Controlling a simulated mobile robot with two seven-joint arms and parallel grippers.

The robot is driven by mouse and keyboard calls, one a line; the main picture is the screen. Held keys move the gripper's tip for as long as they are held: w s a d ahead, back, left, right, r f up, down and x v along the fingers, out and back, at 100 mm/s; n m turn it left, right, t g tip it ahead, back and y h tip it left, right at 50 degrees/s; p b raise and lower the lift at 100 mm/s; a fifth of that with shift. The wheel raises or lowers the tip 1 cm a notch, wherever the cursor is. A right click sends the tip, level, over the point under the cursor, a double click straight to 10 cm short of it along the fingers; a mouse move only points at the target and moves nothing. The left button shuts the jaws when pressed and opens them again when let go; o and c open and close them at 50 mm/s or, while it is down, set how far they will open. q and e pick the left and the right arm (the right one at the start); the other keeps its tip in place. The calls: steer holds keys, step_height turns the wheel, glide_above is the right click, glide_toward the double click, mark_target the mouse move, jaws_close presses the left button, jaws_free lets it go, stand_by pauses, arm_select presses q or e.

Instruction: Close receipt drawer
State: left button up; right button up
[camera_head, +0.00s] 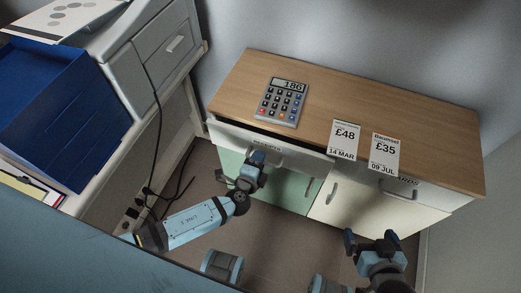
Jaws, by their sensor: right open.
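The receipt drawer (299,154) is the left drawer under the wooden cabinet top. Its pale front stands out from the cabinet, with a dark gap showing above it, so it is partly open. Its label is only partly readable. My right gripper (370,237) is open at the lower right, in front of the cream door and apart from the drawers.
A calculator (283,102) lies on the cabinet top (400,105). Two receipts, £48 (344,140) and £35 (385,155), lie at its front edge, above the right drawer. A green door (290,190) and cream door (350,204) are below. A blue tray (85,140) stands left.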

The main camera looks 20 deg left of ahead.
mark_target(263, 150)
arm_select(q)
steer(key=shift+w, duration=0.2)
steer(key=shift+c, duration=0.5)
jaws_close()
steer(key=w+b, duration=0.1)
steer(key=w, duration=0.2)
steer(key=shift+w+r, duration=0.1)
steer(key=shift+w, duration=0.25)
steer(key=shift+o, duration=0.5)
jaws_free()
steer(key=shift+w+d, duration=0.1)
